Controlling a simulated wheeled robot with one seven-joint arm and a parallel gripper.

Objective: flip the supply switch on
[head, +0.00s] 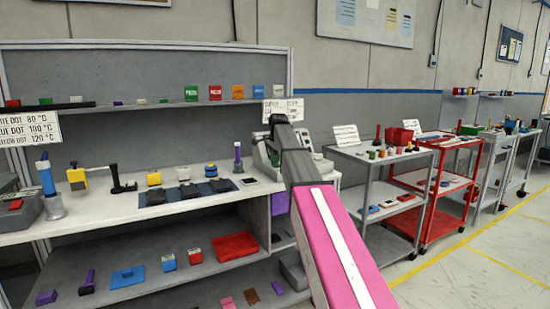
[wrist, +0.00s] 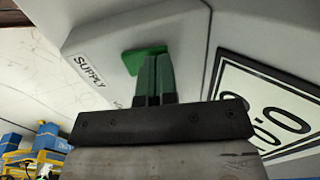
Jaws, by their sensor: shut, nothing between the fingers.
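The supply switch (wrist: 133,62) is a green piece on a light grey housing (wrist: 120,30) in the wrist view. A white label reading SUPPLY (wrist: 90,70) is beside it. My gripper (wrist: 154,62) is shut and empty, with its fingertips at the green switch and overlapping part of it. I cannot tell whether they touch it, nor which way the switch is set. In the head view the grey unit (head: 265,153) stands at the right end of the workbench, mostly behind my arm. The switch is hidden there.
A framed sign (wrist: 270,115) is right of the fingers in the wrist view. In the head view, the workbench (head: 110,212) holds tools, dark pads and a small purple-topped bottle (head: 238,158) left of the unit. Grey and red carts (head: 437,185) stand to the right.

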